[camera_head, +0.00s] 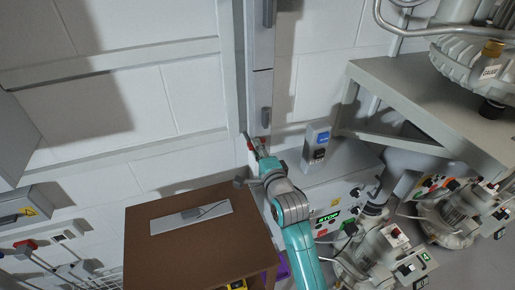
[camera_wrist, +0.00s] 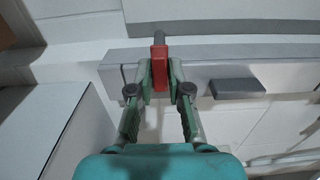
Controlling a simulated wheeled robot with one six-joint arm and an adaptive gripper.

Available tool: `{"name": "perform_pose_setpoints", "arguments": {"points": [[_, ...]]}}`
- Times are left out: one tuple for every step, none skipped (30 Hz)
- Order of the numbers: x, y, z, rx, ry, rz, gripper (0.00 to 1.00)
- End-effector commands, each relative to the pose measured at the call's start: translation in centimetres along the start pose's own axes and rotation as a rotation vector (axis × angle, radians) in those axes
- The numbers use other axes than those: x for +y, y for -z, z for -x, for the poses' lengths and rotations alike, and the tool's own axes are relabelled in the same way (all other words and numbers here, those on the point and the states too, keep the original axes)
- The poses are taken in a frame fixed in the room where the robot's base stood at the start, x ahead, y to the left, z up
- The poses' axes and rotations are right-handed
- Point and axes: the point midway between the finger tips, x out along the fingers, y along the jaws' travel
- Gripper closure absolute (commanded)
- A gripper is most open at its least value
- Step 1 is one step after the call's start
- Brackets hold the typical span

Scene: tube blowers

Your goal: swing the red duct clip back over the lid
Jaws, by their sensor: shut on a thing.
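The red duct clip (camera_wrist: 160,68) is upright between my fingertips in the wrist view, at the edge of a pale grey wall duct (camera_wrist: 205,74). My gripper (camera_wrist: 160,84) is shut on it, one finger on each side. In the head view the red clip (camera_head: 249,144) shows small at the duct's lower end, with my gripper (camera_head: 257,151) against it. The grey duct front (camera_head: 261,90), which appears to be the lid, runs up the wall. A dark grey block (camera_wrist: 236,88) sticks out from it. I cannot tell whether the clip overlaps the lid.
A brown table (camera_head: 150,270) stands left of my arm with a pale flat panel (camera_head: 170,224) on it. Blower machines (camera_head: 445,222) and a grey shelf (camera_head: 425,95) fill the right side.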

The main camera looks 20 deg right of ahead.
Motion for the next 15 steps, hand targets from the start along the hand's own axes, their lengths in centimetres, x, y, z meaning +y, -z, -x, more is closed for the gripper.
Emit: {"name": "perform_pose_setpoints", "arguments": {"points": [[0.17, 0.03, 0.02, 0.000, -0.003, -0.003, 1.00], [0.18, 0.03, 0.02, 0.000, -0.003, -0.004, 1.00], [0.18, 0.03, 0.02, 0.000, -0.004, -0.004, 1.00], [0.18, 0.03, 0.02, 0.000, -0.004, -0.005, 1.00], [0.18, 0.03, 0.02, 0.000, -0.004, -0.004, 1.00], [0.19, 0.03, 0.02, 0.000, -0.004, -0.004, 1.00], [0.19, 0.03, 0.02, 0.000, -0.004, -0.004, 1.00], [0.19, 0.03, 0.02, 0.000, -0.004, -0.004, 1.00], [0.19, 0.03, 0.02, 0.000, -0.004, -0.004, 1.00], [0.19, 0.03, 0.02, 0.000, -0.004, -0.004, 1.00], [0.20, 0.03, 0.02, 0.000, -0.004, -0.004, 1.00], [0.20, 0.03, 0.02, 0.000, -0.004, -0.004, 0.73], [0.19, 0.02, 0.02, 0.000, -0.004, -0.004, 0.65], [0.18, 0.02, 0.02, 0.000, -0.004, -0.003, 0.60], [0.16, 0.02, 0.02, 0.000, -0.003, -0.003, 0.60]]}}
